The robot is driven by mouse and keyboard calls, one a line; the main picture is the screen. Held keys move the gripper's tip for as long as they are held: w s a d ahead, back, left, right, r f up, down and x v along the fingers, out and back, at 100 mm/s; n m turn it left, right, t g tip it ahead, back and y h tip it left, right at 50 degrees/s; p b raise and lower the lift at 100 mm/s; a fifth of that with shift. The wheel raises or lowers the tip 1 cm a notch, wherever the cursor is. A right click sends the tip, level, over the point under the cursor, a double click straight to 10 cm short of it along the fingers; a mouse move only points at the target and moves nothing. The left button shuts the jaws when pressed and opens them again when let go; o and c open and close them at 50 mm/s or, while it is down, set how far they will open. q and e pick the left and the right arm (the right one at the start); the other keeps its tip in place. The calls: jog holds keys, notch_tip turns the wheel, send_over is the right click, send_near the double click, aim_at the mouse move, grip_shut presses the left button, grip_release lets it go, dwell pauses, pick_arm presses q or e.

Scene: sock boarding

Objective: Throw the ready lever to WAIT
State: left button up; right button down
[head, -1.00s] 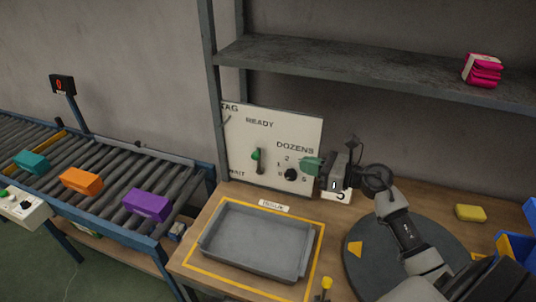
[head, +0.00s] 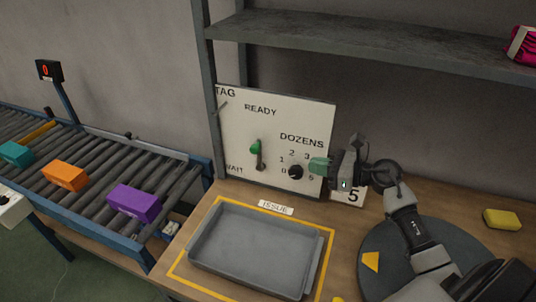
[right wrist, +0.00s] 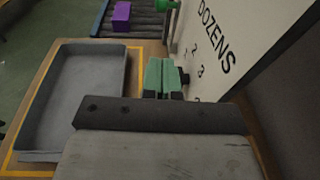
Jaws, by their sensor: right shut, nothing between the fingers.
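The ready lever has a green knob (head: 255,147) on a short grey stem on the white panel (head: 238,125). The knob is at the upper end, below the word READY; the word WAIT is at the lower left. The knob also shows at the top of the right wrist view (right wrist: 166,5). My right gripper (head: 318,166), with green fingers, is shut and empty in front of the panel, right of the lever and close to the dozens dial (head: 295,172). In the right wrist view its fingers (right wrist: 161,76) are together, apart from the knob. My left gripper is out of view.
A grey tray (head: 245,209) lies in a yellow outline below the panel. A shelf (head: 350,55) overhangs at the back. A roller conveyor at left carries coloured boxes, including a purple one (head: 134,203).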

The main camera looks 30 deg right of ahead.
jog(key=r+p+x, duration=0.1)
jog(key=p+x, duration=0.4)
jog(key=x, duration=0.9)
jog(key=shift+r, duration=0.1)
